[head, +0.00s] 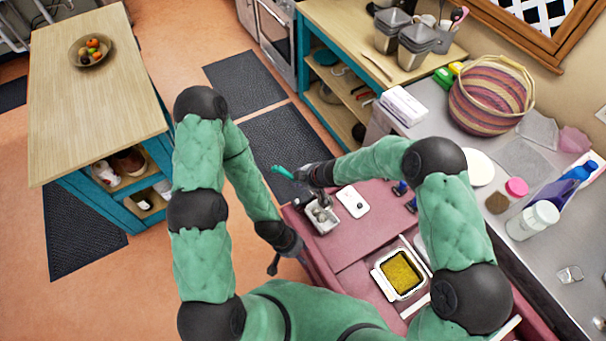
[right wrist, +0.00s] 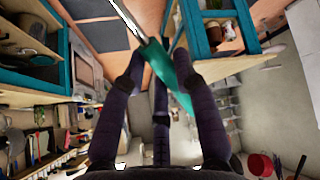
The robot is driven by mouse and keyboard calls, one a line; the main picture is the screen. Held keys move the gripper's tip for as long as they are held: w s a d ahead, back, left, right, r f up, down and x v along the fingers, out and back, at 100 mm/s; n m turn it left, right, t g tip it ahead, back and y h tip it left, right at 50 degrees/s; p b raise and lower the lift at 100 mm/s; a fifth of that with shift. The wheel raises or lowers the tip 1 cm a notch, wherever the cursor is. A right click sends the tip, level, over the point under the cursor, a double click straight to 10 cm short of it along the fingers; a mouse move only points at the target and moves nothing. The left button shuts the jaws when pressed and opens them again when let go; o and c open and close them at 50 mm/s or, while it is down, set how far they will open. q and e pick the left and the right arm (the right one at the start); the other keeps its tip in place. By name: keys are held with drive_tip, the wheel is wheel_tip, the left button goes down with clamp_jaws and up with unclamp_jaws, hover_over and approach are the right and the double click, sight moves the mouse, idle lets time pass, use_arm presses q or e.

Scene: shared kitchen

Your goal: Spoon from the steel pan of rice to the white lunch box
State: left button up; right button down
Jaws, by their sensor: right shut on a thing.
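My right gripper (head: 318,176) is shut on the teal handle of a spoon (head: 284,172), above the far end of the maroon surface. In the right wrist view the teal handle (right wrist: 183,75) lies between the dark fingers, and a metal shaft runs from it to the upper left. A small white box (head: 320,219) with greyish contents stands just below this gripper; the spoon's bowl is not clear. A rectangular metal-rimmed pan (head: 378,277) of yellow food, possibly the rice, sits nearer to me. My left gripper (head: 273,266) hangs left of the maroon surface, its opening unclear.
A white plate-like piece (head: 353,201) lies right of the white box. The maroon surface (head: 350,262) is bare between box and pan. The grey counter (head: 560,245) at right holds bottles, jars and a striped basket (head: 492,97). A wooden island (head: 95,120) stands left.

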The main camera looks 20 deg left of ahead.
drive_tip(key=shift+a+f+h+p, duration=0.1)
drive_tip(key=shift+a+h+p, duration=0.85)
drive_tip(key=shift+p, duration=1)
drive_tip(key=shift+w+f, duration=0.15)
drive_tip(key=shift+a+h, duration=0.2)
drive_tip(key=shift+h, duration=0.05)
drive_tip(key=shift+a+f+h, duration=0.15)
drive_tip(key=shift+a+h, duration=0.05)
drive_tip(key=shift+h, duration=0.1)
drive_tip(key=shift+d+b, duration=0.1)
drive_tip(key=shift+b, duration=0.25)
